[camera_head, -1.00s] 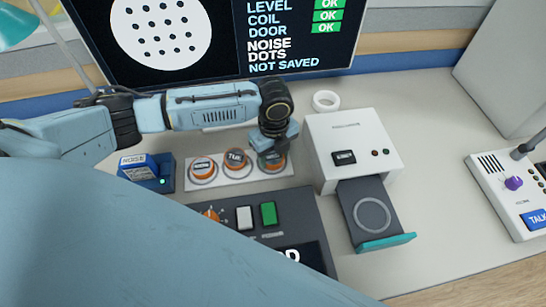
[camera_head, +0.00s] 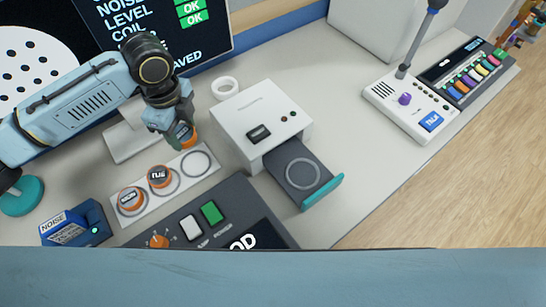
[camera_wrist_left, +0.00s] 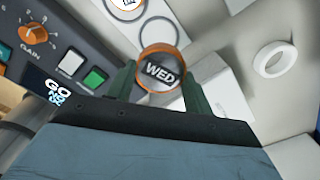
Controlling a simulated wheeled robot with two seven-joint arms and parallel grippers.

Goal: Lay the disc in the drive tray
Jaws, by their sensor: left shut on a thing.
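My left gripper (camera_head: 178,132) is shut on an orange-edged disc (camera_head: 188,138) and holds it above the white disc strip. In the left wrist view the disc (camera_wrist_left: 161,70) reads WED and sits between the two dark green fingers (camera_wrist_left: 160,84). The white drive box (camera_head: 232,118) stands to the right of the gripper. Its dark drive tray (camera_head: 303,174) is out, with a pale ring mark and a teal front edge, and is empty. My right gripper is not in view.
Two orange discs, one marked TUE (camera_head: 159,177), the other at the left (camera_head: 130,199), sit on the white strip (camera_head: 180,187) beside an empty ring. A dark control panel (camera_head: 170,222) lies in front. A white roll (camera_head: 224,82) is behind the drive box. Bench right of the tray is clear.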

